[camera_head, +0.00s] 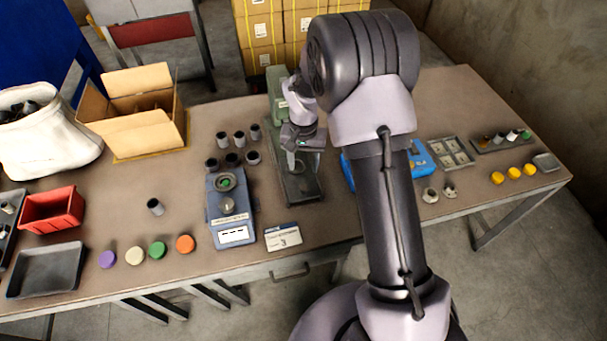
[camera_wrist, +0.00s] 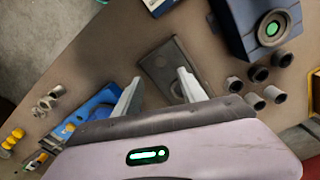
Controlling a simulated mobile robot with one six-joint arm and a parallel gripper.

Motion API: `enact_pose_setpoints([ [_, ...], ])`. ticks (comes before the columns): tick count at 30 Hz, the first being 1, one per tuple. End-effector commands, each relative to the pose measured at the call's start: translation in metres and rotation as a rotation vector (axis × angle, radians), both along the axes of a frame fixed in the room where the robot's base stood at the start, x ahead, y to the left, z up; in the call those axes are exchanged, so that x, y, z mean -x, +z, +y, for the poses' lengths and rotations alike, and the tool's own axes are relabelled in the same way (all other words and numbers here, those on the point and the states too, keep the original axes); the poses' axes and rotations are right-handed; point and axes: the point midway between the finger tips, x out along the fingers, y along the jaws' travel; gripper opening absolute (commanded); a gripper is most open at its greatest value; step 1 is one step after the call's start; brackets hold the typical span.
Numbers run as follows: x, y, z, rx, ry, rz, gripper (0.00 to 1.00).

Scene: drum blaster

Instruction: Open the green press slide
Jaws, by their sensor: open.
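The green press (camera_head: 275,88) stands near the back middle of the table, partly behind my arm in the head view. Its dark base plate (camera_head: 302,190) reaches toward the front edge, and this plate also shows in the wrist view (camera_wrist: 158,66). I cannot make out the slide; my wrist and gripper cover much of the press front. My gripper (camera_head: 298,160) is at the press, above the base plate. In the wrist view my gripper (camera_wrist: 160,92) has its two pale fingers spread apart with nothing between them. I cannot tell whether a finger touches the press.
A blue device (camera_head: 232,208) with a green-lit opening stands left of the press. Several dark cups (camera_head: 238,138) stand behind it. A blue object (camera_head: 420,160) is right of the press, partly behind my arm. A card (camera_head: 284,237) lies near the front edge.

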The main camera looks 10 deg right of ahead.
Motion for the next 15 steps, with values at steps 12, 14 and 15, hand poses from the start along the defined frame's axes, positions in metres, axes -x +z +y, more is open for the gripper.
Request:
enact_pose_setpoints([
  [12,0.0,0.067,0.0,0.0,0.001,-0.001,0.48],
  [14,0.0,0.067,0.0,0.001,0.001,0.0,0.48],
  [15,0.0,0.067,0.0,0.001,0.001,0.0,0.48],
])
